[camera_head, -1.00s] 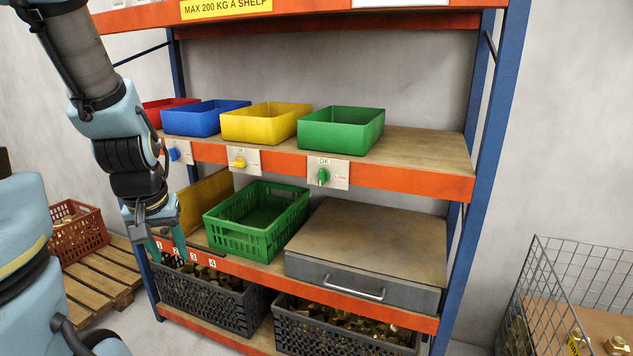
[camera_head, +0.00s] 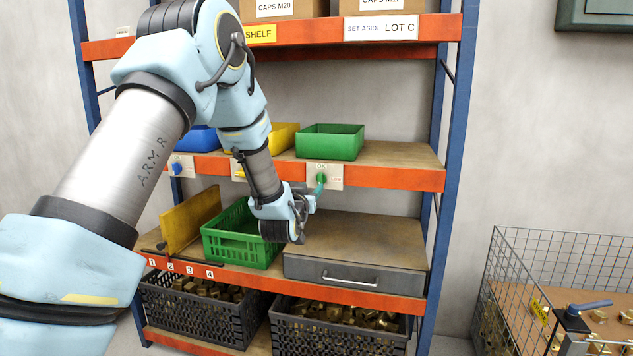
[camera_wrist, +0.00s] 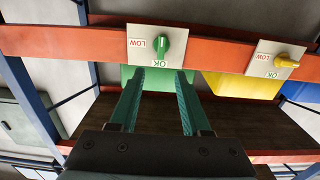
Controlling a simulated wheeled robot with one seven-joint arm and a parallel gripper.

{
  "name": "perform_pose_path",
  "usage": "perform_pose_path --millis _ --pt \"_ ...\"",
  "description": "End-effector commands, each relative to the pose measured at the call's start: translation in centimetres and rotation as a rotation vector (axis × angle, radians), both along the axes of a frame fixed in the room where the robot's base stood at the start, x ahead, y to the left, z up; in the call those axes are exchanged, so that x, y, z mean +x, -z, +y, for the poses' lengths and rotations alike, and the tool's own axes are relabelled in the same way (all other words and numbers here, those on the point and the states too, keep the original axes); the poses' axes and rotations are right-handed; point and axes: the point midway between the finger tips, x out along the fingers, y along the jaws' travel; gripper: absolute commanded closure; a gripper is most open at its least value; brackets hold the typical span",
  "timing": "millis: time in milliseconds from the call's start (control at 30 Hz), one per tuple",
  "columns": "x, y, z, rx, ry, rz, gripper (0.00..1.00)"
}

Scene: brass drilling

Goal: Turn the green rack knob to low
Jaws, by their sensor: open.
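The green rack knob (camera_head: 321,178) sits on a white plate on the orange middle shelf beam, below the green bin. In the wrist view, which is upside down, the green knob (camera_wrist: 162,44) lies along the line to the OK mark; the LOW mark is off to its side. My gripper (camera_wrist: 161,72) is open, its two teal fingers pointing at the knob with a finger to either side of its line. The fingertips look short of the knob, apart from it. In the head view my gripper (camera_head: 317,188) is just below and in front of the knob, partly covering the plate.
A yellow knob (camera_wrist: 286,62) and a blue knob (camera_head: 177,167) are on the same beam. The green bin (camera_head: 330,142) stands above. A green crate (camera_head: 240,240) and a grey drawer box (camera_head: 360,250) are on the shelf below. A wire cage (camera_head: 560,270) stands at right.

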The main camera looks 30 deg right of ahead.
Motion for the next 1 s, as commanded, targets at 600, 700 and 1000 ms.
perform_pose_path --millis 600,700,1000 --pt "6.7 -0.1 -6.1 0.001 -0.001 0.001 0.53" --pt "6.9 0.0 -6.3 0.002 -0.001 0.002 0.53" --pt "7.0 0.0 -6.3 0.002 -0.001 0.002 0.58"
